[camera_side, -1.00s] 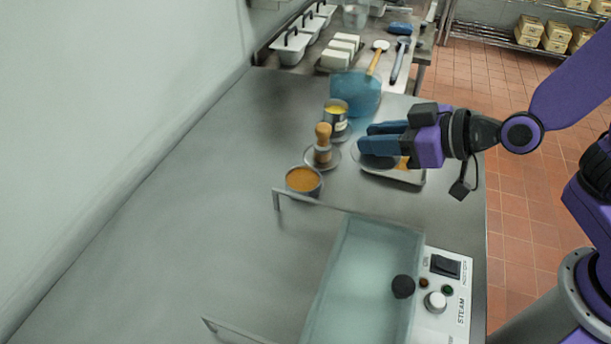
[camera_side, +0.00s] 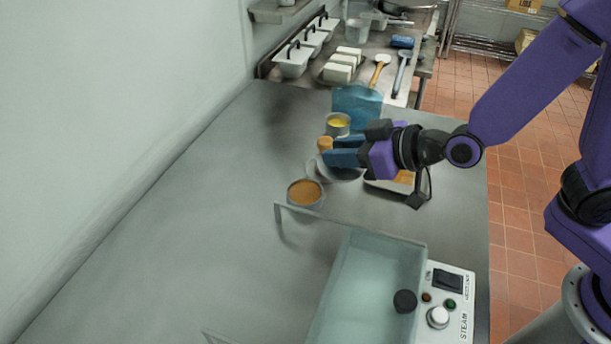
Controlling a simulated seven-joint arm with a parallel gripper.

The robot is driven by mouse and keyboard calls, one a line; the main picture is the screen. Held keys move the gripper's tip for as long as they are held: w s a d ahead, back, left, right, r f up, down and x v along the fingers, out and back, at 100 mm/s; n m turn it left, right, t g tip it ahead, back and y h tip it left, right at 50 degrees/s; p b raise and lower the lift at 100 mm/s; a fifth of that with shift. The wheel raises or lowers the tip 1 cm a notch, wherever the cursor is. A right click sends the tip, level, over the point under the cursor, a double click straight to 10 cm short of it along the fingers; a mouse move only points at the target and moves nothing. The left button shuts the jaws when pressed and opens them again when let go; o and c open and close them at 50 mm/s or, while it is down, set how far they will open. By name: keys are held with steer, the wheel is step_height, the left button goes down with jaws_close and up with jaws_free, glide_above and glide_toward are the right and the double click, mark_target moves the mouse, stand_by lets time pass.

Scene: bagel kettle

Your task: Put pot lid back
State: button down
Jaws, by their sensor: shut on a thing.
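My gripper (camera_side: 332,155) is shut on what looks like the pot lid (camera_side: 339,174), a round grey disc partly hidden below the blue fingers. The lid is over the counter, just right of and behind a small metal pot (camera_side: 305,194) with orange-brown contents and an open top. Another open metal pot (camera_side: 338,125) with yellow contents stands behind the gripper. Which pot the lid belongs to, and its exact height, I cannot tell.
A wooden-topped tool (camera_side: 325,144) stands close by the fingertips, its lower part hidden. A tray (camera_side: 404,183) lies right of the gripper. A glassy steam basin (camera_side: 370,285) with a control panel (camera_side: 450,302) is in front. The left counter is clear.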

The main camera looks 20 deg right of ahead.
steer(key=w+a+f, duration=0.1)
steer(key=w+f, duration=0.1)
steer(key=w+a+f, duration=0.1)
steer(key=w+f, duration=0.1)
steer(key=w+a+f, duration=0.2)
steer(key=shift+f, duration=0.35)
steer(key=shift+a+f, duration=0.1)
steer(key=shift+f, duration=1.6)
steer(key=shift+f, duration=0.3)
steer(key=c, duration=0.9)
jaws_free()
steer(key=shift+f, duration=0.1)
steer(key=shift+o, duration=0.2)
